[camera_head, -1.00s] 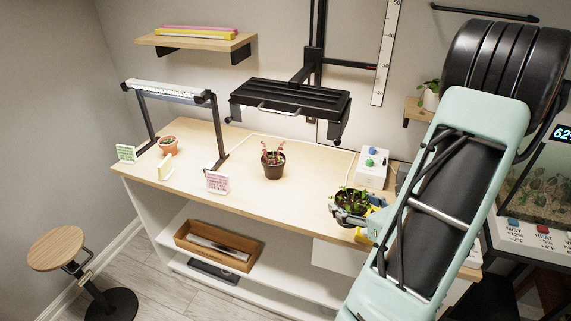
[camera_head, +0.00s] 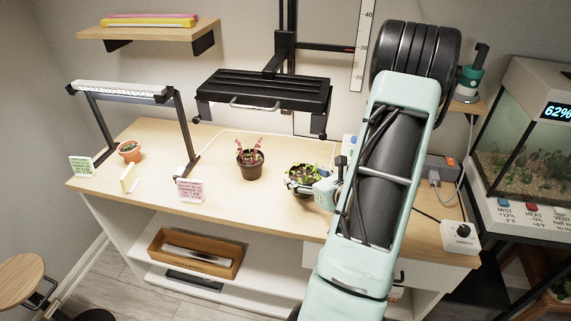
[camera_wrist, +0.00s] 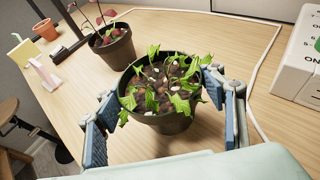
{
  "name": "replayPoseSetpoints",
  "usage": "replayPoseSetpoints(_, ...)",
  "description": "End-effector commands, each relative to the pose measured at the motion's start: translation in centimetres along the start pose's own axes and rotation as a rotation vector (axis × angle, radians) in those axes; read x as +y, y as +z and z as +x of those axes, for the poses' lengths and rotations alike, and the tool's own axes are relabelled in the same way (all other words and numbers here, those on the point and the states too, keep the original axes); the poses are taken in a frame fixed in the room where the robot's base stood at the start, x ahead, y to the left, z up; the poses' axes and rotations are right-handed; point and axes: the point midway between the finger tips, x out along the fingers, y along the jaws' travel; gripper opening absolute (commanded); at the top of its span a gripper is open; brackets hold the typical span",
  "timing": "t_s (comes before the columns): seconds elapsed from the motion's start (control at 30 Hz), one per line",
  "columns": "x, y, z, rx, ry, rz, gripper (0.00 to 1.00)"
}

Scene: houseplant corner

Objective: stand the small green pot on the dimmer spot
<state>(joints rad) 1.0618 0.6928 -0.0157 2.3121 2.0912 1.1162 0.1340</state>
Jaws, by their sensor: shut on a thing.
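My gripper (camera_head: 303,188) is shut on a dark green pot (camera_wrist: 165,122) with a leafy green plant. In the wrist view its blue-padded fingers sit on both sides of the pot. In the head view the pot (camera_head: 302,193) is over the right half of the desk, partly hidden by the gripper; I cannot tell whether it touches the wood. A white light bar (camera_head: 118,90) on a dark stand is at the desk's left. A dark lamp panel (camera_head: 262,90) hangs over the middle. A green card (camera_head: 81,167) and a pink card (camera_head: 191,191) stand near the front; their text is unreadable.
A brown pot (camera_head: 250,169) with a reddish plant stands left of the held pot. A white knob box (camera_wrist: 303,62) stands right. Bare desk (camera_head: 222,160) lies between the pink card and brown pot.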

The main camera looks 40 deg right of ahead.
Motion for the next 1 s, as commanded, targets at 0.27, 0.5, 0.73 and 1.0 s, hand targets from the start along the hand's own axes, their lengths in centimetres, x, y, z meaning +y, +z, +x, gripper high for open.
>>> replayPoseSetpoints(0.27,0.0,1.7,3.8,-0.001,0.001,-0.002,0.34)
replayPoseSetpoints(0.5,0.1,3.0,7.0,-0.002,0.003,-0.002,0.34)
replayPoseSetpoints(0.73,0.0,2.1,8.7,-0.001,0.0,0.001,0.34)
replayPoseSetpoints(1.0,0.0,2.0,8.7,-0.002,0.0,0.0,0.34)
